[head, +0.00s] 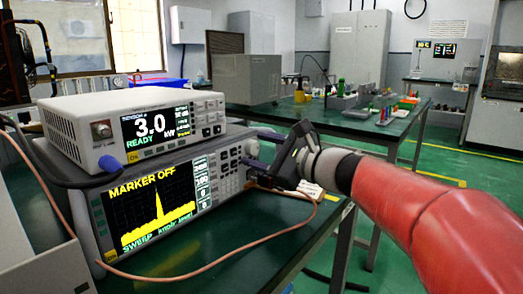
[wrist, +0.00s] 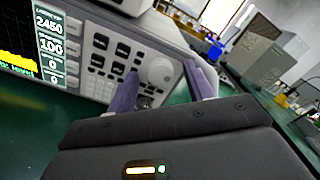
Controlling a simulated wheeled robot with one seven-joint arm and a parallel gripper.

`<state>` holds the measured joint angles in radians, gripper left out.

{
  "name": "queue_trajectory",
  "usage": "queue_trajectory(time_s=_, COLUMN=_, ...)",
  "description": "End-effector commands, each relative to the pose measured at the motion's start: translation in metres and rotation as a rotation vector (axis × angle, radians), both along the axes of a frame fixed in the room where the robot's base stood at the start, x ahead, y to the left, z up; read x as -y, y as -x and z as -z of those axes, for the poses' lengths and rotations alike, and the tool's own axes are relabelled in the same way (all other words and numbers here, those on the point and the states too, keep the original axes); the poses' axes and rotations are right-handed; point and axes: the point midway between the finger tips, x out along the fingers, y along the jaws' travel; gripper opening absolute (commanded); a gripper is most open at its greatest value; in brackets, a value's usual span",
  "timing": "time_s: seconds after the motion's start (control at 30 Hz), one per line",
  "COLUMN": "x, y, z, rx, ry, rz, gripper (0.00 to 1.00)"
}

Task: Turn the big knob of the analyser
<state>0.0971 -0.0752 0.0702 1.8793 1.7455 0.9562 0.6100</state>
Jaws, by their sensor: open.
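The analyser (head: 98,225) is the lower grey instrument on the green bench, its screen reading "MARKER OFF". In the wrist view its front panel (wrist: 88,22) shows keys and the big pale round knob (wrist: 159,71) at the panel's right end. My gripper (head: 256,149) comes in from the right at that end of the panel. In the wrist view my gripper (wrist: 161,72) is open, with one purple finger left of the knob and one right of it. I cannot tell whether either finger touches the knob.
A power unit (head: 132,122) reading "3.0 kW READY" sits on top of the analyser. A copper-coloured cable (head: 190,275) loops across the bench (head: 270,245) in front. A grey box (head: 246,78) stands behind, and another bench (head: 405,128) holds small items.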

Motion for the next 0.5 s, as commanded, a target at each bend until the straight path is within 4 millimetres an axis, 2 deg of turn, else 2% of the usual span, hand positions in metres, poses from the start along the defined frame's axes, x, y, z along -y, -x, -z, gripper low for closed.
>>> queue_trajectory(time_s=0.1, x=0.0000, y=0.0001, z=0.0001, rx=0.000, ry=0.000, rz=0.000, gripper=0.52)
queue_trajectory(time_s=0.43, x=0.0001, y=0.0003, z=0.0001, rx=0.000, ry=0.001, rz=-0.001, gripper=0.09)
queue_trajectory(time_s=0.5, x=0.0001, y=0.0003, z=-0.0001, rx=-0.002, ry=-0.001, rz=-0.001, gripper=0.07)
